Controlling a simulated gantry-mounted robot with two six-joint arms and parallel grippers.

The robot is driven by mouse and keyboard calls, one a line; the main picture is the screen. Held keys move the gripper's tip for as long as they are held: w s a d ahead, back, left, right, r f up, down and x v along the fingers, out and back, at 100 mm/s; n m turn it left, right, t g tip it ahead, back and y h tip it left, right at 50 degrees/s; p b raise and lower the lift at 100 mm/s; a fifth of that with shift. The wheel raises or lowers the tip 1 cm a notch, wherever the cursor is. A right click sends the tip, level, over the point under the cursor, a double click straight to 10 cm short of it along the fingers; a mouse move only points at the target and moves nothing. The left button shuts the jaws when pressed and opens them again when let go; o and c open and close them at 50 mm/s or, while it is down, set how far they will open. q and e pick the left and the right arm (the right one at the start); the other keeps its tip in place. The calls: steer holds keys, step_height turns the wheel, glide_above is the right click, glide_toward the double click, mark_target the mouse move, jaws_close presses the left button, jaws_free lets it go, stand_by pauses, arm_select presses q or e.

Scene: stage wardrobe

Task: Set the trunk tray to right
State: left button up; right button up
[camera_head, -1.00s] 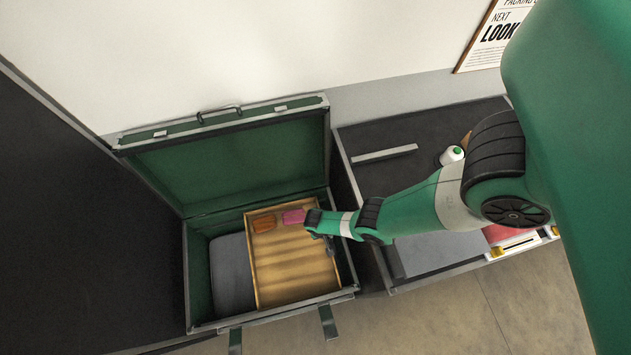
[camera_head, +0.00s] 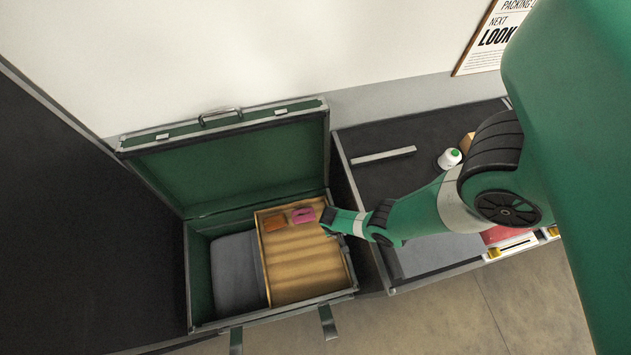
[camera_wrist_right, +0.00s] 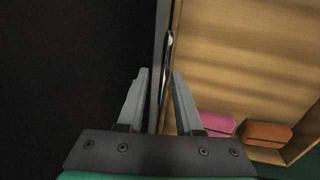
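The wooden trunk tray (camera_head: 300,262) sits inside the open green trunk (camera_head: 205,328), against its right side. An orange item (camera_head: 275,224) and a pink item (camera_head: 302,215) lie at its back end. My right gripper (camera_head: 328,232) is at the tray's right edge. In the right wrist view the two fingers of my right gripper (camera_wrist_right: 160,85) stand apart, with a grey rim and the side of the tray (camera_wrist_right: 235,65) showing between and beyond them. I cannot tell whether they touch the tray. My left gripper is not in view.
A dark grey folded thing (camera_head: 236,272) lies in the trunk's left part, left of the tray. The trunk lid (camera_head: 240,165) stands open at the back. To the right, a dark table (camera_head: 375,180) holds a grey bar (camera_head: 383,155) and a white spool (camera_head: 449,158).

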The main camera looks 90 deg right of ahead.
steer(key=shift+o, duration=0.4)
steer(key=shift+w, duration=0.1)
steer(key=shift+r, duration=0.1)
step_height(320, 180, up, 11)
steer(key=w+p, duration=0.2)
steer(key=p, duration=0.8)
steer(key=shift+a, duration=0.4)
steer(key=shift+r, duration=0.1)
steer(key=shift+p, duration=0.3)
